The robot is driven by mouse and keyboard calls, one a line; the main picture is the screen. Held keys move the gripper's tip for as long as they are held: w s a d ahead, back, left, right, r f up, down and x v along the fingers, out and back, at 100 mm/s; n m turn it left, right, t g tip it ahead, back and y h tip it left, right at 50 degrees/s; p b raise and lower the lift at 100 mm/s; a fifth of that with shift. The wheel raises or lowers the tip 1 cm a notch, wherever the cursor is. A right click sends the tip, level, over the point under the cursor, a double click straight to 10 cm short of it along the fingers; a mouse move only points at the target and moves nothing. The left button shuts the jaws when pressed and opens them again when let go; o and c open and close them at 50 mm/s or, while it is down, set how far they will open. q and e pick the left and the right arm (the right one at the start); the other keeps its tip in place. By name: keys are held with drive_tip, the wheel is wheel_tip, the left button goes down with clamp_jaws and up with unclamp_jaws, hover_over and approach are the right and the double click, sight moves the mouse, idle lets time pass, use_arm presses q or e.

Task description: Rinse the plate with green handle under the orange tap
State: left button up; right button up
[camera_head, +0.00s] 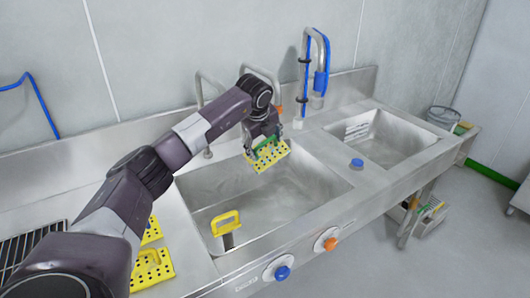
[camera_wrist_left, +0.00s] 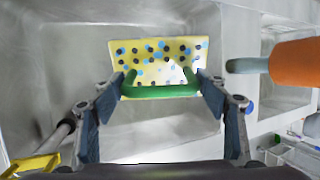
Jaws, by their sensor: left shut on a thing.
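My left gripper (camera_head: 272,139) is shut on the green handle (camera_wrist_left: 160,91) of a yellow perforated plate (camera_head: 270,156). It holds the plate tilted above the left sink basin (camera_head: 310,185). In the left wrist view the plate (camera_wrist_left: 135,60) shows dark and light blue spots and a pale patch near the handle. The orange tap (camera_wrist_left: 295,62) shows at the right of that view, its grey end pointing toward the plate but apart from it. In the head view only a bit of orange (camera_head: 278,109) shows behind the gripper. No water stream is clearly visible. My right gripper is not in view.
A yellow handle (camera_head: 226,218) stands at the left basin's front left. Yellow plates (camera_head: 152,268) lie on the left counter. A blue tap (camera_head: 322,80) stands between the basins. Blue (camera_head: 282,272) and orange (camera_head: 330,243) knobs are on the front. The right basin (camera_head: 385,140) has a slotted area.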

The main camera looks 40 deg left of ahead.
use_arm(q)
drive_tip(key=shift+s+a+r, duration=0.1)
drive_tip(key=shift+a, duration=0.15)
drive_tip(key=shift+s+d, duration=0.25)
drive_tip(key=shift+s, duration=0.2)
drive_tip(key=s+d+b, duration=0.2)
drive_tip(key=s, duration=0.4)
drive_tip(key=shift+s+d+b, duration=0.25)
drive_tip(key=shift+d+b, duration=0.05)
drive_tip(key=shift+d, duration=0.05)
idle(1.1)
drive_tip(key=s+d+r, duration=0.2)
drive_tip(key=s+r, duration=0.2)
drive_tip(key=shift+s, duration=0.3)
idle(0.5)
